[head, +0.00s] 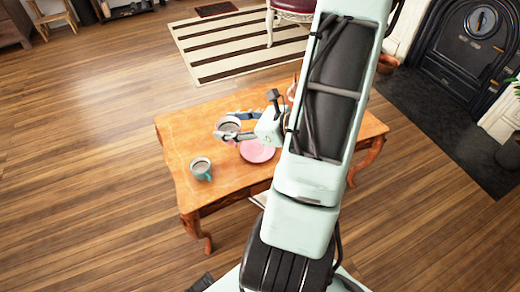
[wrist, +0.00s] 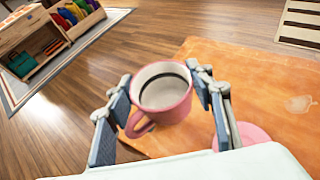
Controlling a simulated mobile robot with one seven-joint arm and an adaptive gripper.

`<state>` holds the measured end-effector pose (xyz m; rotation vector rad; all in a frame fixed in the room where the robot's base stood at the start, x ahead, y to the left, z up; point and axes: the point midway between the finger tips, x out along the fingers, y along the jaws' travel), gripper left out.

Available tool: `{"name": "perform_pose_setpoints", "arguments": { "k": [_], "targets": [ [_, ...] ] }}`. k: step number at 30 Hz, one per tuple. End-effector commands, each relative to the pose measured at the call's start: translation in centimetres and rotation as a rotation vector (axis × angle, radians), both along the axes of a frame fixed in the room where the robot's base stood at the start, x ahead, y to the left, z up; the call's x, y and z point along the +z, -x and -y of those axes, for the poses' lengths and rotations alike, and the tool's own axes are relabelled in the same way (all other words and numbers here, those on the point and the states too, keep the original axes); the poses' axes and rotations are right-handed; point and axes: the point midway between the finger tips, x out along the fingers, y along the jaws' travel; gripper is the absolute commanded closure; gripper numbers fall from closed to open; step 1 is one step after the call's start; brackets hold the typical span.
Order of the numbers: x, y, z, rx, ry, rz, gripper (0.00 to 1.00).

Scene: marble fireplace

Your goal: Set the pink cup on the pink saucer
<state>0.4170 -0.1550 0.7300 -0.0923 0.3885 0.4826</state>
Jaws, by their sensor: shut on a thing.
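The pink cup (wrist: 164,92) is upright between the fingers of my gripper (wrist: 163,98) in the wrist view, its handle toward the lower left. My gripper is shut on it. In the head view the cup (head: 229,125) is above the table, left of and beyond the pink saucer; my gripper (head: 230,131) partly covers it. The pink saucer (head: 257,152) lies on the table, partly covered by my arm. Its edge shows at the lower right of the wrist view (wrist: 254,133).
Something blue lies behind my gripper, mostly hidden. A striped rug (head: 235,50) lies on the floor beyond, and a dark fireplace (head: 470,45) is at the right.

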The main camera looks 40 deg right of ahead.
Motion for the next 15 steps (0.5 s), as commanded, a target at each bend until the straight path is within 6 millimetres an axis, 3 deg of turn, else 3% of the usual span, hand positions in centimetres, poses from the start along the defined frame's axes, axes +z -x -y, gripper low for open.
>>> {"name": "perform_pose_setpoints", "arguments": {
  "k": [3,7,12,15],
  "targets": [
    [-2.2,4.3,4.1,-0.177,-0.01,-0.005,0.8],
    [-3.8,7.7,6.6,-0.307,-0.009,-0.004,0.8],
    [-4.8,9.8,8.0,-0.387,-0.004,-0.001,0.8],
    [-5.4,9.4,8.4,-0.397,-0.001,0.001,0.8]
  ]
}}
